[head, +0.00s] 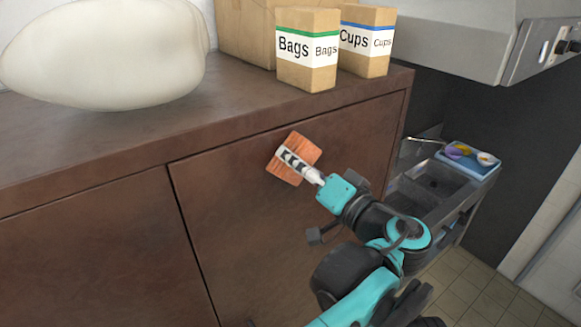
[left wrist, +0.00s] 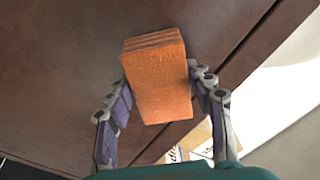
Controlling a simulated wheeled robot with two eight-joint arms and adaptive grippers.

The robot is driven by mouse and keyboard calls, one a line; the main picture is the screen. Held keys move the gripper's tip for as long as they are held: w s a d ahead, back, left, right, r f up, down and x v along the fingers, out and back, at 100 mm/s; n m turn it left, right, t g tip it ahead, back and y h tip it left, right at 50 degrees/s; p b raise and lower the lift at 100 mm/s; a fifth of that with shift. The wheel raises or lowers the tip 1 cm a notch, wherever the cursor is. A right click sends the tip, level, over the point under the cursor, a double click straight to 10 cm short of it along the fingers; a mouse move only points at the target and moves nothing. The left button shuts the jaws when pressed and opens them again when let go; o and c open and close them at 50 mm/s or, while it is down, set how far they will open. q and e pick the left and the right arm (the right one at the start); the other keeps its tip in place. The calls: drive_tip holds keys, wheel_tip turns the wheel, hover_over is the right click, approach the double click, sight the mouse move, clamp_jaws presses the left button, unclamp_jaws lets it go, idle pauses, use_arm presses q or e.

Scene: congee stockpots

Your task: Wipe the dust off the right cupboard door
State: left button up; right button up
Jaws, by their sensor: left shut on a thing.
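The right cupboard door (head: 235,235) is a dark brown wooden panel below the counter top. I cannot make out separate dust on it. My left gripper (head: 297,163) is shut on an orange-brown block (head: 283,171), which lies over the upper middle of this door. In the left wrist view the block (left wrist: 158,80) sits tilted between the two fingers of my left gripper (left wrist: 160,95), with the brown door behind it. I cannot tell whether the block touches the door. My right gripper is not in view.
The left cupboard door (head: 90,255) adjoins across a dark seam. On the counter (head: 230,100) stand a large cream rounded object (head: 105,55), a "Bags" box (head: 307,50) and a "Cups" box (head: 367,42). A sink (head: 435,185) with a blue tray (head: 467,160) is at right.

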use_arm(q)
drive_tip(key=shift+w+d, duration=0.5)
drive_tip(key=shift+d, duration=0.35)
drive_tip(key=shift+w+a, duration=0.1)
drive_tip(key=shift+a, duration=0.1)
drive_tip(key=shift+s+a, duration=0.6)
drive_tip(key=shift+a, duration=0.2)
drive_tip(key=shift+s+a, duration=0.6)
drive_tip(key=shift+a, duration=0.2)
drive_tip(key=shift+d, duration=0.1)
drive_tip(key=shift+v, duration=2.75)
drive_tip(key=shift+s+d, duration=0.1)
drive_tip(key=shift+v, duration=1.4)
